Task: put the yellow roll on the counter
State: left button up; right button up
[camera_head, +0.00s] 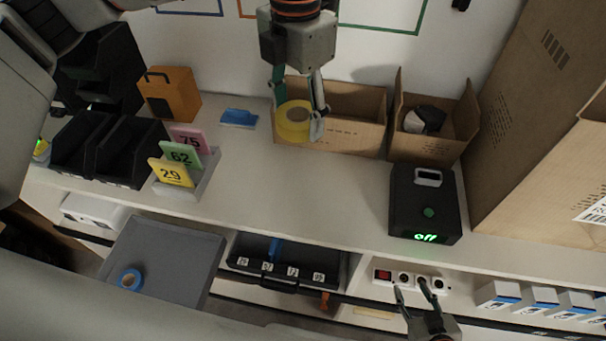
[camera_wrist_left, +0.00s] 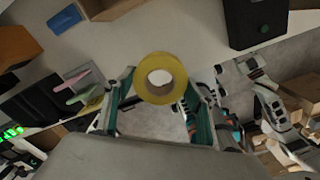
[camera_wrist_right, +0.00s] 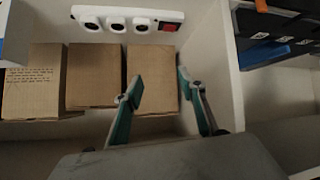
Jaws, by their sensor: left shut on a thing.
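The yellow roll (camera_head: 294,122) is a ring of tape. My left gripper (camera_head: 297,112) is shut on it and holds it in front of the open carton at the back of the counter (camera_head: 310,195). In the left wrist view the yellow roll (camera_wrist_left: 160,79) sits between the fingertips, its hole facing the camera. I cannot tell the exact gap between roll and counter. My right gripper (camera_head: 416,293) is open and empty below the counter's front edge. In the right wrist view its fingers (camera_wrist_right: 160,95) stand apart before small cardboard boxes on a shelf.
Two open cartons (camera_head: 345,140) (camera_head: 432,148) stand at the back. A black box with a green display (camera_head: 424,205) is at right, number cards (camera_head: 183,160) and black bins (camera_head: 105,150) at left. A grey tray (camera_head: 185,255) holds a blue tape roll (camera_head: 130,280). The counter's middle is clear.

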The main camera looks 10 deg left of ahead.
pick_arm(q)
jog(key=b, duration=0.2)
send_over(300, 190)
notch_tip(300, 190, down, 16)
jog(key=shift+r, duration=0.2)
jog(key=shift+f, duration=0.4)
notch_tip(300, 190, down, 4)
jog(key=shift+r, duration=0.25)
pick_arm(e)
jog(key=shift+w+a+r+t+y, duration=0.2)
jog(key=shift+w+a, duration=0.1)
jog(key=shift+a, duration=0.2)
jog(key=shift+w+a+r+t+y, duration=0.1)
jog(key=shift+w+a+y, duration=0.15)
jog(key=shift+a, duration=0.2)
pick_arm(q)
jog(key=o, duration=1.1)
jog(key=shift+f, duration=0.1)
pick_arm(e)
jog(key=shift+f, duration=0.15)
